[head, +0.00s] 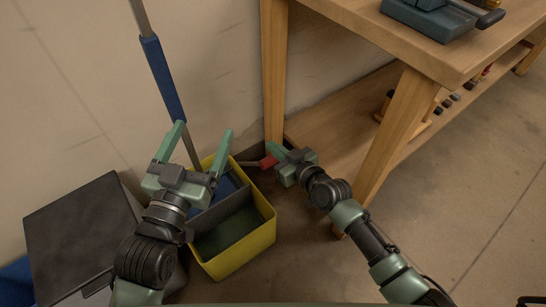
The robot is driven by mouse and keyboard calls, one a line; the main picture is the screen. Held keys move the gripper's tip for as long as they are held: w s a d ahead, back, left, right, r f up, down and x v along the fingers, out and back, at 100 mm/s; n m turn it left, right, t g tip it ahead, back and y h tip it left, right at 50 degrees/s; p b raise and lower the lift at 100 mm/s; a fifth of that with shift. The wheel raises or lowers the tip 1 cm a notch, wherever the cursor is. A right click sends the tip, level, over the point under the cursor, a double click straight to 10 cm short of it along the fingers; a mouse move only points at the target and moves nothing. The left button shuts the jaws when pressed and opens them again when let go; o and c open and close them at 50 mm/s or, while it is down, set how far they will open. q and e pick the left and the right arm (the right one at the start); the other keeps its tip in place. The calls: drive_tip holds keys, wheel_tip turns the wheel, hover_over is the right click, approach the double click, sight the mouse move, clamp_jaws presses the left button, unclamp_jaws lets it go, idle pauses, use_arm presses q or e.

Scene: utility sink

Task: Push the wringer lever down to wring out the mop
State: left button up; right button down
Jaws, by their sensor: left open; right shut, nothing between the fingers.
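The yellow mop bucket (246,254) stands on the floor at lower centre, with a grey wringer part and blue material inside. The wringer lever (248,163) sticks out to the right from its far side and ends in a red grip (267,162). The mop handle (164,80), a grey pole with a blue sleeve, rises from the bucket and leans left. My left gripper (202,144) is open; the pole shows between its fingers, apparently not clamped. My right gripper (273,151) is shut and empty, right at the red grip. I cannot tell whether it touches.
A wooden workbench (350,22) with a vise (430,18) stands to the right, its legs and low shelf (330,125) close to my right arm. A dark box (80,235) stands left of the bucket. The wall is close behind. Floor at right is clear.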

sight(273, 160)
drive_tip(key=shift+w+a+f+b, duration=0.3)
drive_tip(key=shift+w+a+f, duration=0.1)
drive_tip(key=shift+w, duration=0.15)
drive_tip(key=shift+w+a+f+b, duration=0.3)
drive_tip(key=shift+w+a+f, duration=0.1)
drive_tip(key=shift+w, duration=0.1)
drive_tip(key=shift+s+d+f+b, duration=0.25)
drive_tip(key=shift+s+f+b, duration=0.1)
drive_tip(key=shift+f, duration=0.2)
drive_tip(key=shift+s+d+f+b, duration=0.25)
drive_tip(key=shift+s+f, duration=0.1)
drive_tip(key=shift+f, duration=0.15)
use_arm(q)
drive_tip(key=s+r+t+h, duration=0.1)
drive_tip(key=s+r+t, duration=0.1)
drive_tip(key=r, duration=0.3)
drive_tip(key=s+r+t+h, duration=0.1)
drive_tip(key=s+r+t, duration=0.2)
drive_tip(key=r+t, duration=0.2)
drive_tip(key=shift+d+r+h, duration=0.15)
drive_tip(key=shift+r+h, duration=0.25)
drive_tip(key=shift+r, duration=0.4)
use_arm(e)
drive_tip(key=shift+s+d+f, duration=0.15)
use_arm(q)
drive_tip(key=shift+s, duration=0.1)
